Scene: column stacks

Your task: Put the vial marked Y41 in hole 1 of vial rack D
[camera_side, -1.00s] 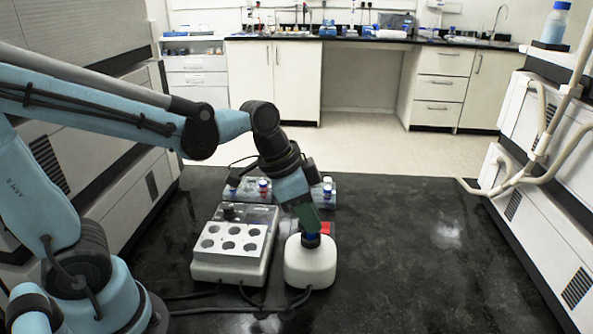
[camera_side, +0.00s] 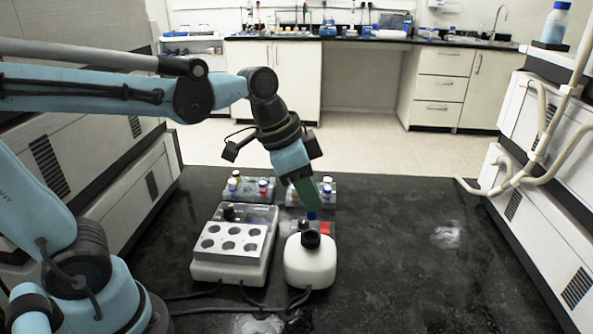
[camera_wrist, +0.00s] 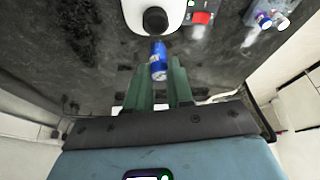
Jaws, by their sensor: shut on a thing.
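My gripper (camera_side: 311,204) is shut on a blue-capped vial (camera_side: 312,215), held tilted just above and behind the black cup of the white mixer (camera_side: 310,265). In the wrist view, the vial (camera_wrist: 158,62) sits between the green fingers; its marking is too small to read. Two clear vial racks stand at the back of the bench, a left one (camera_side: 247,197) and a right one (camera_side: 325,201). Both hold several capped vials. Their letters and hole numbers cannot be read, so I cannot tell which is D. My gripper partly covers the right rack.
A white block heater (camera_side: 232,268) with a grey, holed block stands left of the mixer. A red item (camera_side: 327,228) is at the mixer's back right. Cables lie along the front. The bench's right side is clear.

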